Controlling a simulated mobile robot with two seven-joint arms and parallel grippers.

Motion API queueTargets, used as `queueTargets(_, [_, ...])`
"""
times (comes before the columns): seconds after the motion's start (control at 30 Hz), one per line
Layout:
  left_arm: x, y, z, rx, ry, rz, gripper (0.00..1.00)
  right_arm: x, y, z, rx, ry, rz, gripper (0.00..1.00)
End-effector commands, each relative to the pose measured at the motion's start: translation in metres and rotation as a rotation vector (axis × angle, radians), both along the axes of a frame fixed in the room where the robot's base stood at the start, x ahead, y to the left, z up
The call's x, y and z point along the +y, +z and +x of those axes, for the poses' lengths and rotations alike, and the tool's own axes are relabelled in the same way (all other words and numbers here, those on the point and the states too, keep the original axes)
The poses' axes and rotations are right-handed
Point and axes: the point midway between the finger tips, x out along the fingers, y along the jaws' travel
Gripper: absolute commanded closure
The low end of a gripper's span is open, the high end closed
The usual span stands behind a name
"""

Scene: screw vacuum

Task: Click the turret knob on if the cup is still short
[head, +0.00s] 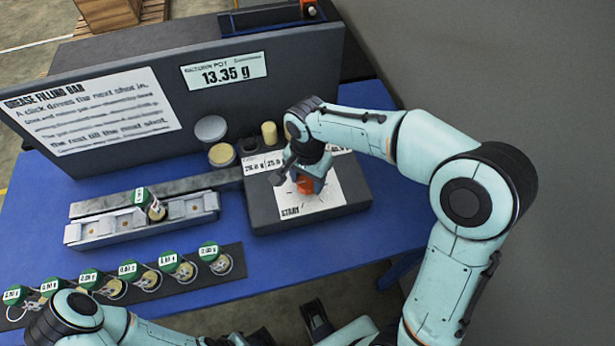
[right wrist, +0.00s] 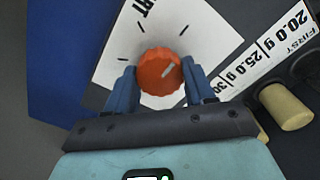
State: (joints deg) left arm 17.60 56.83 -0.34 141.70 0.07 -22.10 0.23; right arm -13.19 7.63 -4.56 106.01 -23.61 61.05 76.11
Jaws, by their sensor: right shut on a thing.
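The orange turret knob (head: 306,184) stands on a white dial sheet marked START on the dark control box (head: 355,190). My right gripper (head: 302,180) is over the box, its fingers shut on the knob from both sides. In the right wrist view the knob (right wrist: 160,71) sits between the blue fingers (right wrist: 158,85). Its pale pointer line slants to the upper right, not straight at the START lettering. A cup (head: 156,211) with a green tag stands in the grey rail. The display (head: 223,72) reads 13.35 g. My left gripper is not clearly visible; only left arm parts show.
Several green-tagged cups (head: 220,263) stand on a dark strip at the table's front. Two round pots (head: 222,154) are behind the rail. Tan posts (head: 269,133) stand at the box's back, by weight labels. A tall panel (head: 310,70) bounds the back. Blue table shows between rail and strip.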

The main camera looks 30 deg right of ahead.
Motion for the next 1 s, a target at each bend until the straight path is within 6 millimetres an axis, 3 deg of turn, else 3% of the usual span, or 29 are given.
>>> queueTargets(0.07, [0.000,0.000,0.000,0.000,0.000,0.000,0.57,0.000,0.001,0.001,-0.003,0.000,-0.001,0.77])
queueTargets(0.1, [0.000,0.000,0.000,0.000,0.000,0.000,0.57,0.000,0.001,0.001,-0.003,0.000,-0.001,0.43])
queueTargets(0.17, [0.000,0.000,0.000,0.000,0.000,0.000,0.57,0.000,0.001,0.001,-0.003,0.001,-0.001,0.24])
queueTargets(0.2, [0.000,0.000,0.000,0.000,0.000,0.000,0.57,0.000,0.001,0.001,-0.003,0.001,-0.001,0.21])
queueTargets(0.57, [0.000,0.001,0.000,0.000,0.000,0.000,0.57,0.000,0.006,0.001,-0.002,0.002,0.000,0.21])
queueTargets(0.67, [0.000,0.003,0.001,-0.001,0.000,0.000,0.57,0.000,0.021,0.001,-0.005,0.001,0.001,0.21])
queueTargets(1.0, [0.000,0.016,0.005,-0.007,0.000,0.000,0.57,0.000,0.097,0.001,-0.006,0.002,0.001,0.21])
